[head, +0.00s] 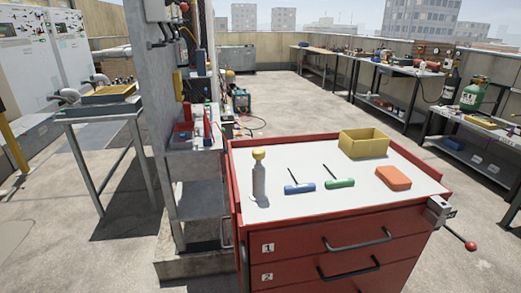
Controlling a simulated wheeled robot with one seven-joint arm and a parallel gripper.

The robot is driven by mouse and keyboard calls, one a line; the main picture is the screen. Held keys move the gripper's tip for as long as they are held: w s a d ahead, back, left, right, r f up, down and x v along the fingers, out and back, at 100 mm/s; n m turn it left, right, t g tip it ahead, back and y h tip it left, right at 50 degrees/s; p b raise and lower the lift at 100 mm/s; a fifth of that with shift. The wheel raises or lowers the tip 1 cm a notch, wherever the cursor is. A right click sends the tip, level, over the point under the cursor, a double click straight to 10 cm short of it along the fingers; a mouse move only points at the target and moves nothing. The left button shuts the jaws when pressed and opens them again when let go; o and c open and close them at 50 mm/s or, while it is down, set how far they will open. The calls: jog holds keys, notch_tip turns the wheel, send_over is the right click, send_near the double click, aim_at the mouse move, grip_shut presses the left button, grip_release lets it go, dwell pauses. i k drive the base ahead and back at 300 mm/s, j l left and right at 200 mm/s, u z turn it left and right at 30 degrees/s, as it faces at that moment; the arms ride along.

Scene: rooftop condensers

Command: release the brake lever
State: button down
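The brake lever (458,235) is a thin dark rod with a red ball knob at its end. It sticks out from a grey bracket (438,208) on the right front corner of a red drawer cart (335,240). The rod slopes down to the right, and the knob hangs clear of the cart over the concrete floor. Nothing touches the lever. The cart's wheels are out of the picture. My gripper is not in view.
On the cart's white top are a yellow-capped bottle (259,178), blue (300,188) and green (340,183) T-handle tools, a yellow bin (364,143) and an orange block (393,178). A grey shelf unit stands close left. Workbenches line the right; open floor lies behind.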

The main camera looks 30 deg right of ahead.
aim_at(471, 246)
jog(key=i+j, duration=0.1)
jog(key=j, duration=0.25)
jog(key=i+j, duration=0.15)
jog(key=j, duration=0.15)
jog(key=i+j, duration=0.1)
jog(key=j, duration=0.25)
jog(key=j+z, duration=0.15)
jog(key=z, duration=0.3)
jog(key=i+j+z, duration=0.1)
jog(key=z, duration=0.4)
jog(key=j+z, duration=0.2)
jog(key=z, duration=0.85)
